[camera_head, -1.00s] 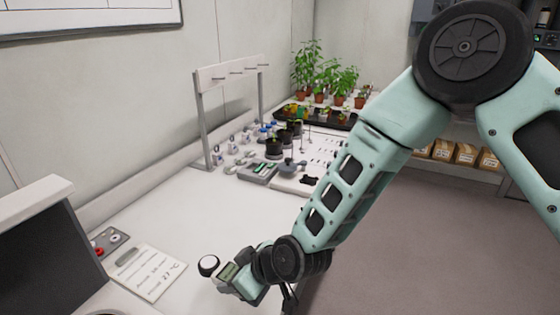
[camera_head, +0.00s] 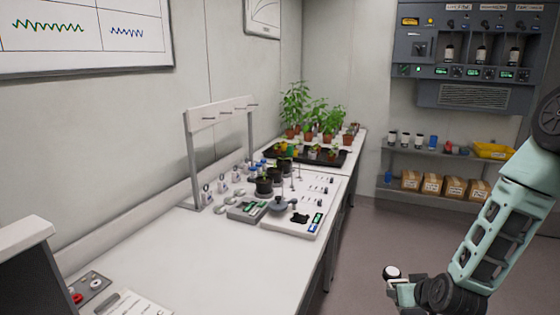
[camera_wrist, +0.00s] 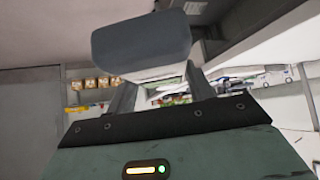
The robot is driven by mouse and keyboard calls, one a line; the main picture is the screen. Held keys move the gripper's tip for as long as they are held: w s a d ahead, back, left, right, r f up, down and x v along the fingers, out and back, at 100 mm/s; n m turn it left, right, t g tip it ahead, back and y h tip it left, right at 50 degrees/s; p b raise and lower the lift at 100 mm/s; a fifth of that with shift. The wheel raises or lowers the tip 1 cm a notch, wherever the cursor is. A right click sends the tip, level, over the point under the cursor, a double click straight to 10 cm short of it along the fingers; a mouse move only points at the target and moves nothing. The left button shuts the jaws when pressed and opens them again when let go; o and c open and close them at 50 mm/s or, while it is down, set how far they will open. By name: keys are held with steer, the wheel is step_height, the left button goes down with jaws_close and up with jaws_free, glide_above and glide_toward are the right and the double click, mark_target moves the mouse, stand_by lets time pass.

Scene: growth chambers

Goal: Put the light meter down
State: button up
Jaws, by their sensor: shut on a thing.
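The light meter (camera_head: 393,273), a small device with a white round dome, is held at the end of my arm at the lower right of the head view. My gripper (camera_head: 408,291) is shut on it. In the wrist view the light meter (camera_wrist: 142,46) is a dark grey rounded block held across my gripper's fingers (camera_wrist: 160,88). Its display is not readable. In the head view the meter appears over the floor, right of the white bench (camera_head: 215,262), and apart from it.
The bench's near-middle top is clear. Farther along stand a scale (camera_head: 247,211), dark pots (camera_head: 264,186), a hook rack (camera_head: 222,112) and a tray of seedlings (camera_head: 330,157). A note sheet (camera_head: 130,306) lies at the near left. Shelves with boxes (camera_head: 432,184) stand at the back.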

mark_target(416, 309)
steer(key=s, duration=0.1)
steer(key=s+r, duration=0.1)
steer(key=s+d, duration=0.1)
steer(key=s, duration=0.1)
steer(key=shift+r, duration=0.4)
steer(key=shift+s+a+r, duration=0.15)
steer(key=shift+s, duration=0.2)
